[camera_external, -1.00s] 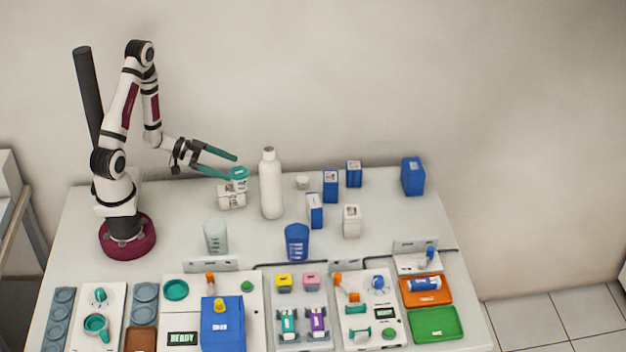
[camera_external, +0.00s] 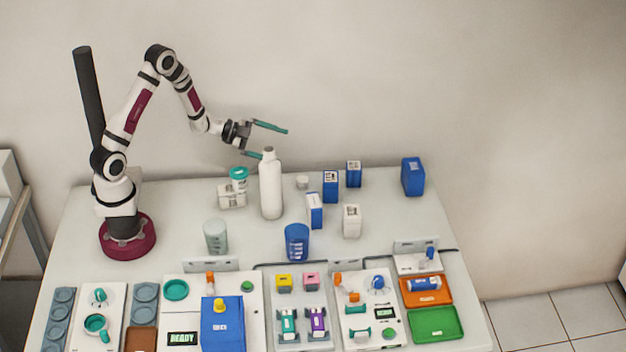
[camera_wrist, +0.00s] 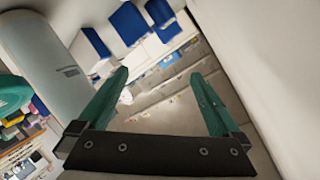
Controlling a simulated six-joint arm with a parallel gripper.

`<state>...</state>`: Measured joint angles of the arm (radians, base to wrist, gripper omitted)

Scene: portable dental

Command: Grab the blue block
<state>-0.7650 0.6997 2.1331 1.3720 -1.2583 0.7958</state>
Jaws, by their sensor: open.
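My gripper (camera_external: 275,143) is open and empty, raised in the air by the top of the white bottle. In the wrist view its two green fingers (camera_wrist: 159,73) are spread with nothing between them. A plain blue block (camera_external: 413,176) stands at the back right of the table, well to the right of my gripper. Blue-and-white boxes stand between: one at the back (camera_external: 354,174), one in the middle (camera_external: 330,186) and one nearer (camera_external: 315,211). Blue-topped boxes (camera_wrist: 128,22) show beyond the fingers in the wrist view; I cannot tell which is which.
The white bottle (camera_external: 271,186) stands below my gripper and looms at left in the wrist view (camera_wrist: 45,75). A white box (camera_external: 352,220), a blue cup (camera_external: 297,242) and a clear cup (camera_external: 216,236) stand nearby. Trays and devices fill the front edge.

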